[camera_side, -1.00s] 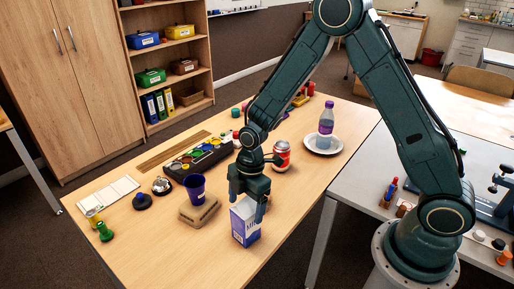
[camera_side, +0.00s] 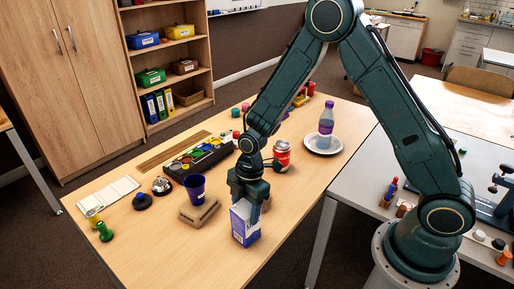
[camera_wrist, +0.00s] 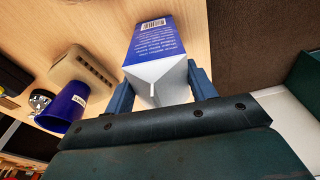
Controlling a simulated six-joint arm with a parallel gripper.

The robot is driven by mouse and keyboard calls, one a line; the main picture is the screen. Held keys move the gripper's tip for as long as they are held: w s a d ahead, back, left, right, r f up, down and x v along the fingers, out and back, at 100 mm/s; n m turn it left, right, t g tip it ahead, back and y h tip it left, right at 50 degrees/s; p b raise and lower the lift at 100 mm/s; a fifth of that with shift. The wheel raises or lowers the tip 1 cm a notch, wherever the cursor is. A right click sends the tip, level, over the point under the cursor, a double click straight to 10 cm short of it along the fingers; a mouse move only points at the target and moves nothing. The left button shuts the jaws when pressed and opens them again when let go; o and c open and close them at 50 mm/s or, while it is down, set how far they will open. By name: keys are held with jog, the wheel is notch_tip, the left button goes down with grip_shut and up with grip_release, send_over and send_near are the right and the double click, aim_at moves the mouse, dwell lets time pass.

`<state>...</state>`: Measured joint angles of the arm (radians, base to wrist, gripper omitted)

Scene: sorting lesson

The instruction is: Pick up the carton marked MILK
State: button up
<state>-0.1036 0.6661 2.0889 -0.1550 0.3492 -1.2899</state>
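The blue and white carton (camera_side: 245,226) stands upright near the table's front edge; my gripper hides its top in the side view. In the wrist view the carton (camera_wrist: 160,45) shows its white gabled top and a blue face with small print and a barcode. My gripper (camera_side: 249,208) is down over the carton from above. In the wrist view its fingers (camera_wrist: 160,88) are parted, one on each side of the carton's top, very close to its sides. I see no clear grip on it.
A red can (camera_side: 282,155) and a bottle (camera_side: 326,122) on a white plate (camera_side: 323,144) are behind to the right. A black tray (camera_side: 200,158) lies farther back.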

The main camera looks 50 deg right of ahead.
jog(key=shift+c, duration=0.6)
jog(key=shift+r, duration=0.15)
jog(key=shift+r, duration=0.5)
notch_tip(320, 180, up, 19)
jog(key=shift+f, duration=0.15)
jog(key=shift+w, duration=0.1)
